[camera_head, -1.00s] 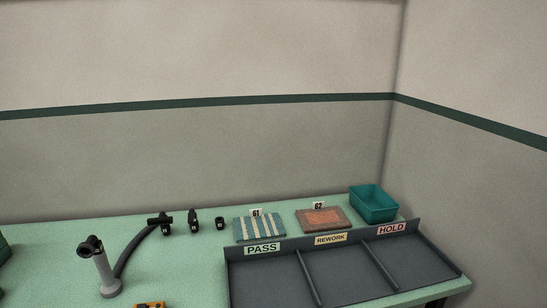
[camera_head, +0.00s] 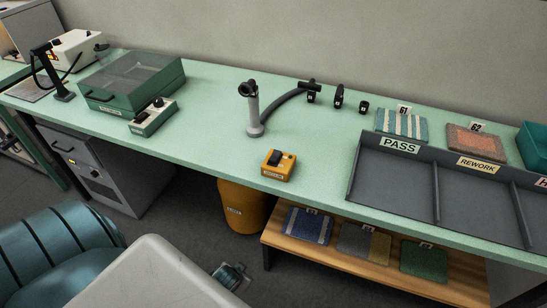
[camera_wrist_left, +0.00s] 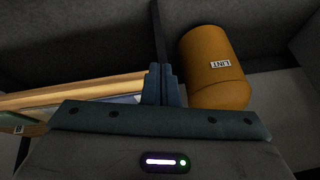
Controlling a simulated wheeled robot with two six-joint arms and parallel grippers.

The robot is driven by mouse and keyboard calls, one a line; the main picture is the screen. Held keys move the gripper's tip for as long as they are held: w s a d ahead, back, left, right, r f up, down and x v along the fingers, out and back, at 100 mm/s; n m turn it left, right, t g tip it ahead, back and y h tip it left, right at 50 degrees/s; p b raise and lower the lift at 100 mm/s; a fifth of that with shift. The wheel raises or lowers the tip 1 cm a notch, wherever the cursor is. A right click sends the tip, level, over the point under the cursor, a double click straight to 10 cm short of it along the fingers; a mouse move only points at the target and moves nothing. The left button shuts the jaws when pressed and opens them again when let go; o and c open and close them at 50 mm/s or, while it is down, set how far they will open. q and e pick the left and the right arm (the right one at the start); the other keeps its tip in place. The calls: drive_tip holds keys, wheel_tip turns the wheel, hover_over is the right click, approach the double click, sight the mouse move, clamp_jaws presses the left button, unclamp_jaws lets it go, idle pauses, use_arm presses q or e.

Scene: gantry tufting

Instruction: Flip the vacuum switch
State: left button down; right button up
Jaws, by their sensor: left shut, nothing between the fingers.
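A small yellow-orange box with a black switch (camera_head: 279,163) sits near the front edge of the green table, in front of the nozzle stand. It appears to be the vacuum switch; its front label is too small to read. My left gripper (camera_head: 238,268) is low in front of the table, below the tabletop and well apart from the switch box. Its fingers (camera_wrist_left: 163,84) are shut and empty in the left wrist view. The switch box is not in the wrist view. My right gripper is not in view.
A grey nozzle stand (camera_head: 254,115) with a dark hose stands behind the switch box. The grey PASS/REWORK tray (camera_head: 393,185) is to the right. An orange bin (camera_head: 240,205), also in the wrist view (camera_wrist_left: 212,60), and a wooden shelf (camera_head: 330,255) are below. The tabletop left of the box is clear.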

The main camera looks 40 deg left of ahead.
use_arm(q)
drive_tip(key=w+r+n+t+y+b, duration=0.1)
drive_tip(key=w+r+t, duration=0.35)
drive_tip(key=r, duration=0.95)
drive_tip(key=w+r+t, duration=0.1)
drive_tip(key=w+r, duration=0.6)
drive_tip(key=r, duration=0.7)
wheel_tip(320, 180, up, 20)
drive_tip(key=d+n+t, duration=0.1)
drive_tip(key=t, duration=0.3)
drive_tip(key=shift+w+d+r+n+y+b, duration=0.2)
drive_tip(key=shift+w+d+n+y+b, duration=0.1)
drive_tip(key=shift+w+y+b, duration=0.15)
drive_tip(key=p, duration=0.3)
hover_over(274, 158)
wheel_tip(274, 158, down, 2)
drive_tip(key=shift+f, duration=0.15)
wheel_tip(274, 158, down, 3)
drive_tip(key=shift+r, duration=0.1)
drive_tip(key=shift+s+f, duration=0.15)
drive_tip(key=shift+f, duration=0.55)
